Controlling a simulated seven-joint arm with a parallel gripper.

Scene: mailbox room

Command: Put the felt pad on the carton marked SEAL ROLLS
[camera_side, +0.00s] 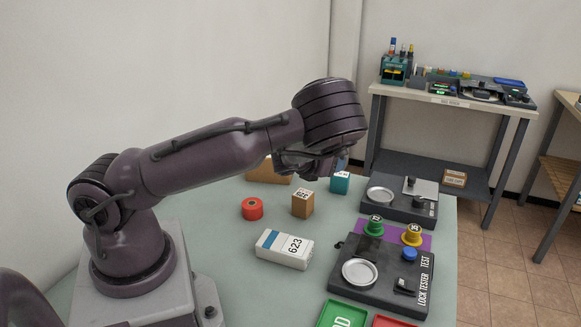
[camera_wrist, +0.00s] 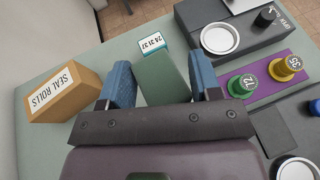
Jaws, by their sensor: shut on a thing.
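The felt pad (camera_wrist: 160,80) is a dark green slab between the blue fingers of my gripper (camera_wrist: 161,72) in the wrist view. My gripper is shut on it. The side view shows my gripper (camera_side: 312,170) above the far part of the table, its fingers and the pad mostly hidden by my wrist. The brown carton marked SEAL ROLLS (camera_wrist: 62,92) stands left of my gripper in the wrist view, apart from the fingers. In the side view the carton (camera_side: 266,174) is partly hidden behind my arm.
A teal box (camera_wrist: 150,47) with a number label stands just beyond the pad. A brown box (camera_side: 303,205), a red roll (camera_side: 252,208) and a white box marked 623 (camera_side: 285,249) stand nearer. Lock testers (camera_side: 385,282) and green and yellow knobs (camera_side: 374,228) are to the right.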

